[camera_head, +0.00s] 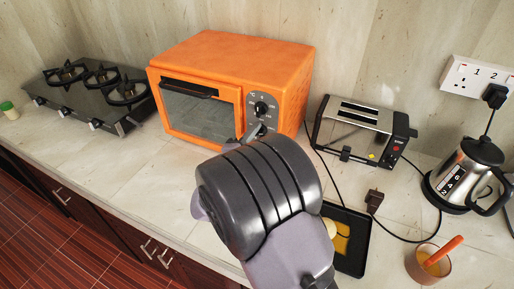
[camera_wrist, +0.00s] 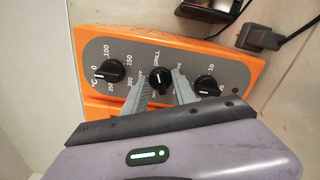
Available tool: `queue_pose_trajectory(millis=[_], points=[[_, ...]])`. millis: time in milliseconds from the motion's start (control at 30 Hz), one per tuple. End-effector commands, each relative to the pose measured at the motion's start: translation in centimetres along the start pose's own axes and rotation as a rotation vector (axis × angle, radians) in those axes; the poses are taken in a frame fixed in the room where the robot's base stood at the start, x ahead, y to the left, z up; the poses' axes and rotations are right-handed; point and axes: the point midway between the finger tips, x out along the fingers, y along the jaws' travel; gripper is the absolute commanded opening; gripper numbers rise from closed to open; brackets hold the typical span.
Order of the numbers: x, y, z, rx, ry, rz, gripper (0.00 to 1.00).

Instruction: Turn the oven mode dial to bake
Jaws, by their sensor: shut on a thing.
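The orange oven (camera_head: 215,62) stands at the back of the counter, its control panel facing my arm. In the wrist view its grey panel carries three black dials in a row. The middle one is the mode dial (camera_wrist: 159,82), with the word GRILL printed beside it. My gripper (camera_wrist: 161,79) has one finger on each side of this dial and is shut on it. The dial's light mark points roughly toward the GRILL side; the other mode labels are hidden or too small to read. In the head view my wrist hides the lower panel.
The temperature dial (camera_wrist: 109,72) and the timer dial (camera_wrist: 206,88) flank the mode dial closely. A toaster (camera_head: 360,130) stands right of the oven and a gas hob (camera_head: 90,92) left. A kettle (camera_head: 468,175), a black tray (camera_head: 352,262) and a cup (camera_head: 428,265) are at the right.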

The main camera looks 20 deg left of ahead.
Motion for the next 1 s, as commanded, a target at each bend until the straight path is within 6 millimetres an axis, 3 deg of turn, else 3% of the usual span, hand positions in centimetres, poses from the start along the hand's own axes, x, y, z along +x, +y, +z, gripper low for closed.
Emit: queue_pose_trajectory(millis=[33,233,1000], points=[[0.01,-0.75,-0.28,0.043,-0.002,0.001,0.0],[0.01,-0.84,-0.32,0.232,-0.001,0.001,0.0],[0.02,-0.3,-0.13,0.946,-0.001,0.0,0.0]])
